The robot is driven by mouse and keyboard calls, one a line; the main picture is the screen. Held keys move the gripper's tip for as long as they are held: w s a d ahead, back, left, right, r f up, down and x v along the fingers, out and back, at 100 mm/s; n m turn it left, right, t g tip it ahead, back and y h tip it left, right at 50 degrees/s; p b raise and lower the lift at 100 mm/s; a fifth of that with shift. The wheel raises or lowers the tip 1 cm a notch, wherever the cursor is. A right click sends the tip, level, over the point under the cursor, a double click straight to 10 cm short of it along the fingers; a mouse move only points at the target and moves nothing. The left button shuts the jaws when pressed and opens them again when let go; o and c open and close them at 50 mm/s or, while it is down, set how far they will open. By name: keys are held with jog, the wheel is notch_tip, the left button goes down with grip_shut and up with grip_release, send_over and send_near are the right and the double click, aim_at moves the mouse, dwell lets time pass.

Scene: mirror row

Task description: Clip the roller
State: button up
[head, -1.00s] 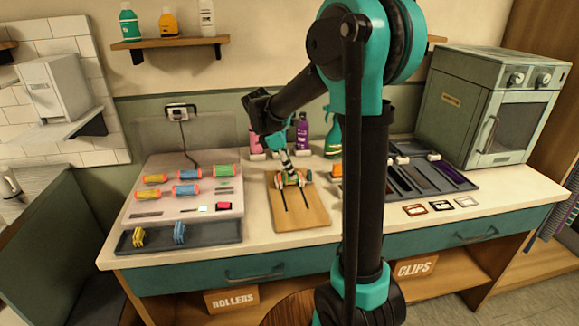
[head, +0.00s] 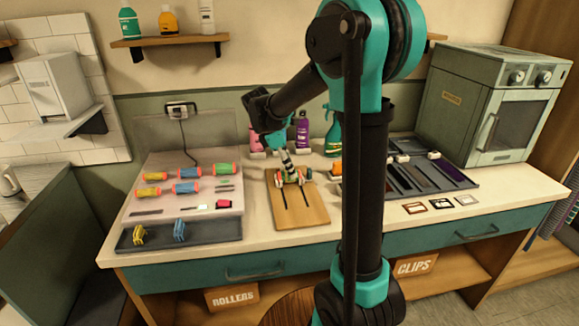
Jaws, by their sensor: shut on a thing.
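A roller (head: 280,183) with red ends and a greenish middle is at the far end of the wooden board (head: 310,212). My gripper (head: 290,178) points down at it from above and covers its middle. The gripper is shut on it, as far as this small view shows; the fingertips are partly hidden. Whether the roller touches the board cannot be told. Yellow clips (head: 138,235) and blue clips (head: 180,231) stand in a dark tray (head: 210,229) at the front left.
Several rollers (head: 186,188) lie on the pale mat (head: 165,160) at left. Bottles (head: 302,132) stand behind the board, and a spray bottle (head: 333,136) beside them. A dark slotted tray (head: 462,163) and an oven (head: 490,105) are at right.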

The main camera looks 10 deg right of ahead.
dwell(0.3)
jog(key=o, duration=1)
jog(key=o, duration=0.3)
jog(key=shift+r, duration=0.1)
jog(key=shift+r, duration=3.4)
